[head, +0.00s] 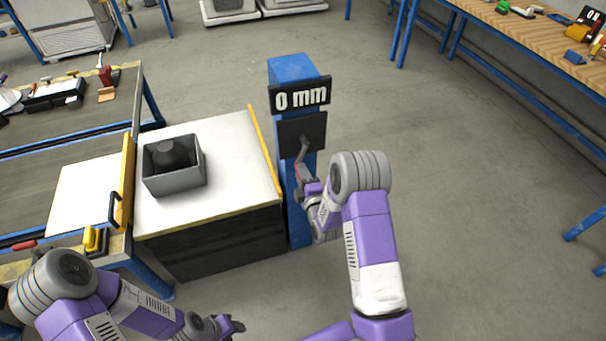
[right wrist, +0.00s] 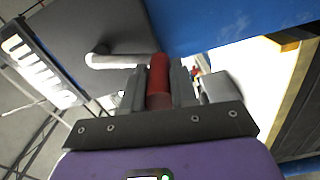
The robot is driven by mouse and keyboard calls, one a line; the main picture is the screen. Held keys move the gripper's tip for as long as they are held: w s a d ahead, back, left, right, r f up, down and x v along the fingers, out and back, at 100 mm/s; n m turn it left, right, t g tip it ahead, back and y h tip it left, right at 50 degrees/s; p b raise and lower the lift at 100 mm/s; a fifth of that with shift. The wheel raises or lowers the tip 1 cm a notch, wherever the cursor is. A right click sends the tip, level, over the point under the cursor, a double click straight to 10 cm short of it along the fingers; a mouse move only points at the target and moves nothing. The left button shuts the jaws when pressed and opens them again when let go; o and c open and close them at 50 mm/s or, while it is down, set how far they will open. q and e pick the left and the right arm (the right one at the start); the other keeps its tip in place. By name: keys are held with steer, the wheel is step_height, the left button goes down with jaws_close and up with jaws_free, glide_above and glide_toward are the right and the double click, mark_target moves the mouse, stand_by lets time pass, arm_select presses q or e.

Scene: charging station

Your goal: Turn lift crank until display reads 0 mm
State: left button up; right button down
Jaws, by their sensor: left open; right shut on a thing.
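The display (head: 301,95) on top of the blue post (head: 293,68) reads 0 mm in the head view. Below it, the lift crank (head: 303,150) sticks out from a dark plate (head: 290,133), with its arm pointing down. In the right wrist view the grey crank arm (right wrist: 112,61) leads to a red handle (right wrist: 158,80). My right gripper (right wrist: 158,85) is shut on that red handle. My left gripper (head: 235,325) is open and empty at the bottom of the head view, away from the crank.
A white-topped lift table (head: 225,150) stands left of the post and carries a grey box (head: 175,187) with a dark part inside. A workbench (head: 70,125) with tools adjoins it at left. Another bench (head: 535,35) is at upper right. The floor right of the post is clear.

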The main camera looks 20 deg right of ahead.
steer(key=shift+d, duration=0.15)
steer(key=c, duration=0.9)
jaws_free()
steer(key=shift+s, duration=0.1)
steer(key=s, duration=0.2)
steer(key=s+p, duration=0.1)
steer(key=s, duration=0.4)
steer(key=shift+s+a, duration=0.25)
steer(key=shift+a, duration=0.1)
